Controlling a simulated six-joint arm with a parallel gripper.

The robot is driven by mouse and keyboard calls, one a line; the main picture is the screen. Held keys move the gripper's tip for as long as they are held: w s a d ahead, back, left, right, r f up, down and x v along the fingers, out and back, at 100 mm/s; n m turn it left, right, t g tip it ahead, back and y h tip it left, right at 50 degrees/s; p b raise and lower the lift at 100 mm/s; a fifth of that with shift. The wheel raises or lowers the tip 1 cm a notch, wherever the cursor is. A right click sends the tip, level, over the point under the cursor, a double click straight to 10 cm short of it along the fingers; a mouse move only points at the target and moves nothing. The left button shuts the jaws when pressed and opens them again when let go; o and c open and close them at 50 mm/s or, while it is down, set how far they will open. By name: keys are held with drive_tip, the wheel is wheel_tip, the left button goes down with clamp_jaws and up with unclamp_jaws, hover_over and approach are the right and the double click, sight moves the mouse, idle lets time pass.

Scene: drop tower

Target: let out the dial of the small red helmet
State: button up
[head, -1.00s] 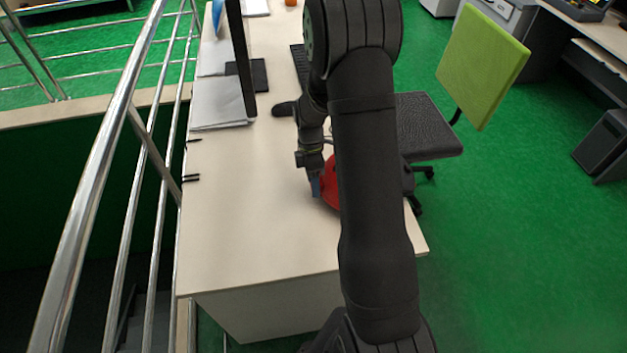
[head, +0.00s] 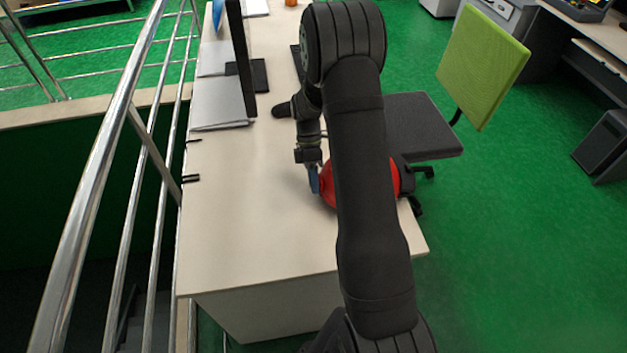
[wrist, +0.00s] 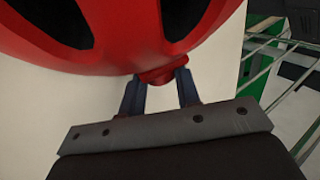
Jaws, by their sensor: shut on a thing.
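The small red helmet (head: 328,190) stands on the desk near its right edge, partly hidden behind my arm in the head view. Its red shell with dark vents (wrist: 120,30) fills the upper left of the wrist view. A small red knob, which looks like the dial (wrist: 160,74), sticks out of the shell's lower edge. My gripper (wrist: 158,88) is shut on this knob, its two dark fingertips at either side. In the head view my gripper (head: 315,181) is at the helmet's left side.
The pale desk (head: 245,220) is clear to the left and front of the helmet. A monitor (head: 242,60), papers (head: 218,102) and a dark mouse (head: 283,108) are farther back. A metal railing (head: 100,180) runs along the left. A green chair (head: 483,65) stands at the right.

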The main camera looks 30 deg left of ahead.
drive_tip(key=g+h, duration=0.3)
drive_tip(key=shift+w+a+f, duration=0.2)
drive_tip(key=shift+f, duration=0.05)
idle(1.4)
drive_tip(key=o, duration=1)
drive_tip(key=shift+v, duration=3.8)
drive_tip(key=shift+f, duration=0.1)
